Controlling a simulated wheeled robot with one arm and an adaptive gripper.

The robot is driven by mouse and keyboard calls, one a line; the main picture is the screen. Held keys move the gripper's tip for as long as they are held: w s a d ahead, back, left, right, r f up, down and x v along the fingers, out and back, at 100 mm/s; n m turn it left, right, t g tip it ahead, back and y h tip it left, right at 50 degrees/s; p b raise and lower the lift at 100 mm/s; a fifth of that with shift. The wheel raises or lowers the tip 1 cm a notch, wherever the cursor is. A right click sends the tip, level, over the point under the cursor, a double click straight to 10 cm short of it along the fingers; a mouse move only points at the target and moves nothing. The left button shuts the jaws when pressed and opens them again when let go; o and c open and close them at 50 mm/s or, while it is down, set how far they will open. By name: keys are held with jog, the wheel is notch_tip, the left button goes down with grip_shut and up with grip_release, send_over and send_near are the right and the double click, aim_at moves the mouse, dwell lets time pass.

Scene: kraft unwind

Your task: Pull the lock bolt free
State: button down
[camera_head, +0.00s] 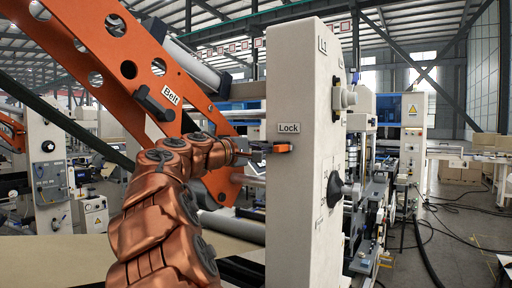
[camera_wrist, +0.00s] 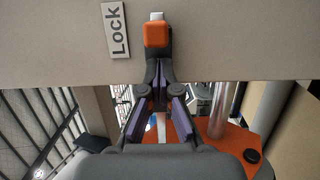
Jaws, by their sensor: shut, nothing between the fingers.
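The lock bolt shows as a small orange block (camera_head: 281,148) just under the "Lock" label (camera_head: 289,128) on the pale machine panel. In the wrist view the orange block (camera_wrist: 157,35) has a short grey metal end (camera_wrist: 157,16) above it. My gripper (camera_head: 262,148) reaches in from the left to the bolt. In the wrist view my gripper (camera_wrist: 159,72) has its dark fingertips together right at the near end of the orange block, with nothing held. I cannot tell whether the tips touch it.
The tall pale panel (camera_head: 297,80) fills the space behind the bolt. An orange machine arm (camera_head: 80,45) with a "Belt" label (camera_head: 171,95) and black handle (camera_head: 153,103) rises at upper left. A dark knob (camera_head: 337,188) sits on the panel's right side.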

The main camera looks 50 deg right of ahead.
jog(key=shift+s, duration=0.6)
jog(key=shift+s, duration=0.1)
jog(key=shift+s+b, duration=0.55)
jog(key=shift+s, duration=1.65)
jog(key=shift+d, duration=0.1)
jog(key=b, duration=0.2)
send_near(282, 150)
jog(key=w, duration=0.1)
jog(key=w+a, duration=0.1)
jog(key=w, duration=0.1)
jog(key=shift+w+a, duration=0.2)
jog(key=shift+w, duration=0.15)
